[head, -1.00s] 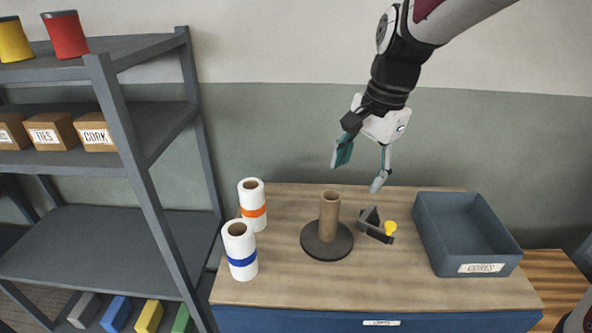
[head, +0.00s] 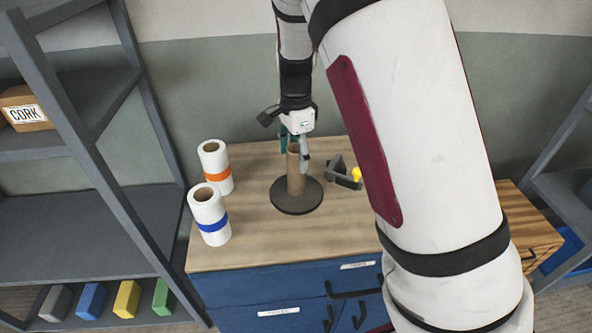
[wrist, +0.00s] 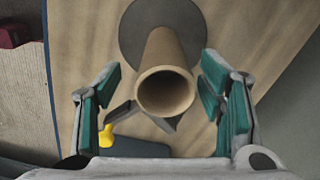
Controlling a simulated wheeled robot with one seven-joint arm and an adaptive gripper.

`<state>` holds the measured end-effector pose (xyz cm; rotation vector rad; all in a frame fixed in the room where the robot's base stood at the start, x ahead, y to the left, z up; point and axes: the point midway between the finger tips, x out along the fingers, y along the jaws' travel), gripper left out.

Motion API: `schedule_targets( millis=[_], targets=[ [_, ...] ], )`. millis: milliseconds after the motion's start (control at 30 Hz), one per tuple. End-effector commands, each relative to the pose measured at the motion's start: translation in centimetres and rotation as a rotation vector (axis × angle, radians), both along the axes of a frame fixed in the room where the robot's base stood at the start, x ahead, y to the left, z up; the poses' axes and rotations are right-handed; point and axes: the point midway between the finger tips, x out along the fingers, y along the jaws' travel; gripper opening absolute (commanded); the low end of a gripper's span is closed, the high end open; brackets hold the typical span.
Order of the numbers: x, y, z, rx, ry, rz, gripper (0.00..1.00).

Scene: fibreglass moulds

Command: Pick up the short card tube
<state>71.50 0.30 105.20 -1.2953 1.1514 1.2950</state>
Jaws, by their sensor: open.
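The short card tube (head: 296,176) is brown and hollow and stands upright on a dark round base (head: 297,203) on the wooden worktop. In the wrist view the tube (wrist: 166,75) shows its open top end, centred between the teal finger pads, with the base (wrist: 160,22) beyond it. My gripper (head: 296,150) is above and around the tube's top in the head view. It is open, with a gap between each finger and the tube in the wrist view (wrist: 165,98). My gripper partly hides the tube's top in the head view.
Two white rolls, one with an orange band (head: 216,167) and one with a blue band (head: 209,214), stand left of the base. A dark grey holder with a yellow knob (head: 356,174) sits close on the right. My arm covers the worktop's right side.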

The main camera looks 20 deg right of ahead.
Motion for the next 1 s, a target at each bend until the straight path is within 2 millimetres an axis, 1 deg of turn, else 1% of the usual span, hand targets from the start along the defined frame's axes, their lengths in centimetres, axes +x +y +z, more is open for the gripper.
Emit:
schedule_targets(
  millis=[33,233,533,633,867,900,967,1000],
  targets=[
    [-0.1,0.0,-0.5,0.0,0.003,-0.001,0.63],
    [0.0,-0.1,-1.7,-0.001,0.002,-0.001,0.63],
    [0.4,-0.3,-5.6,0.0,0.003,-0.001,0.63],
    [0.5,-0.3,-6.1,0.0,0.0,-0.001,0.63],
    [0.5,-0.2,-6.2,0.0,0.0,0.0,0.63],
    [0.5,-0.2,-6.2,0.0,0.0,0.0,0.54],
    [0.5,-0.2,-6.2,0.0,0.0,0.0,0.4],
    [0.5,-0.2,-6.2,0.0,0.0,0.0,0.31]
  ],
)
